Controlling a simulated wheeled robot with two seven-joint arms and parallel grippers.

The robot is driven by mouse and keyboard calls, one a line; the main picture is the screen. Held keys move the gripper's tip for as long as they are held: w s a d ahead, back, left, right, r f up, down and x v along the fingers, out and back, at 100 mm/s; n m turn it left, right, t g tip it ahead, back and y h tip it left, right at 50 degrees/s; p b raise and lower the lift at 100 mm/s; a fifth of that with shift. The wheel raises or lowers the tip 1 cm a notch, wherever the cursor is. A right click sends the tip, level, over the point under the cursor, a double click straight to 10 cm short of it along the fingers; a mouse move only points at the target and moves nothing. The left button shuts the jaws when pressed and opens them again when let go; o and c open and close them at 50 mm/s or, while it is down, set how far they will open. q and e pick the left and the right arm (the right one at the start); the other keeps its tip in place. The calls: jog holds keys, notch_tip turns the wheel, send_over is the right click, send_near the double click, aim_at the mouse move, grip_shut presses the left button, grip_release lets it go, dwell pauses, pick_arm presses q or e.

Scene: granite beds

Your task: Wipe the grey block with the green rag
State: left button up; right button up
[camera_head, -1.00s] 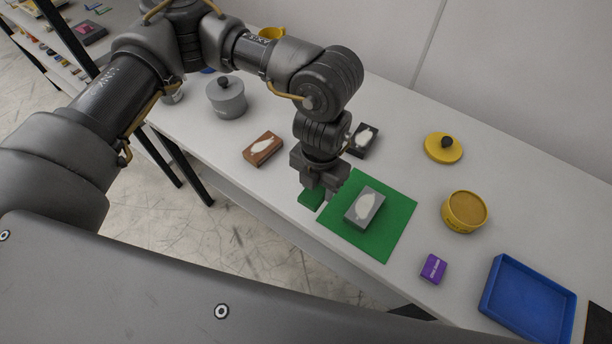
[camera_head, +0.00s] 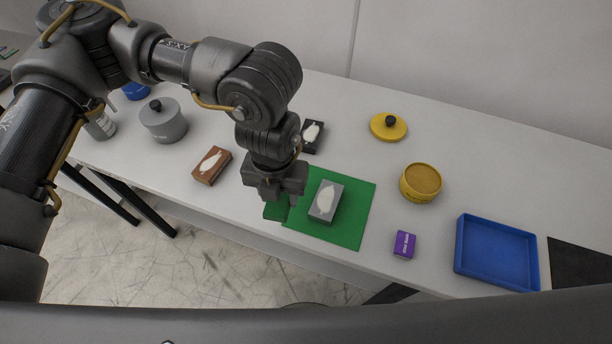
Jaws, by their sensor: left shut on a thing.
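The grey block (camera_head: 332,212) lies on a flat green mat (camera_head: 352,229) near the table's front edge. A white patch (camera_head: 325,195) shows on its top. My left gripper (camera_head: 277,203) points down just left of the block, over the mat's left edge. It is shut on the green rag (camera_head: 275,212), a small folded green piece that hangs at its fingertips. The rag is apart from the block in this view; its exact height above the table I cannot tell. My right gripper is not in view.
A brown block (camera_head: 211,166) and a black block (camera_head: 313,136) also carry white patches. A yellow tin (camera_head: 421,183), yellow lid (camera_head: 388,127), purple box (camera_head: 404,244) and blue tray (camera_head: 497,252) stand right. A grey pot (camera_head: 163,122) stands left.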

pick_arm(q)
jog(key=w+a+r+n, duration=0.1)
jog(key=w+a+n, duration=0.2)
jog(key=a+n, duration=0.6)
jog(key=w+a+r+n+b, duration=0.1)
jog(key=w+a+n, duration=0.3)
jog(key=n, duration=1.4)
jog(key=a, duration=0.4)
jog(key=shift+a+r+n, duration=0.3)
jog(key=shift+a+n, duration=0.05)
jog(key=shift+n, duration=0.05)
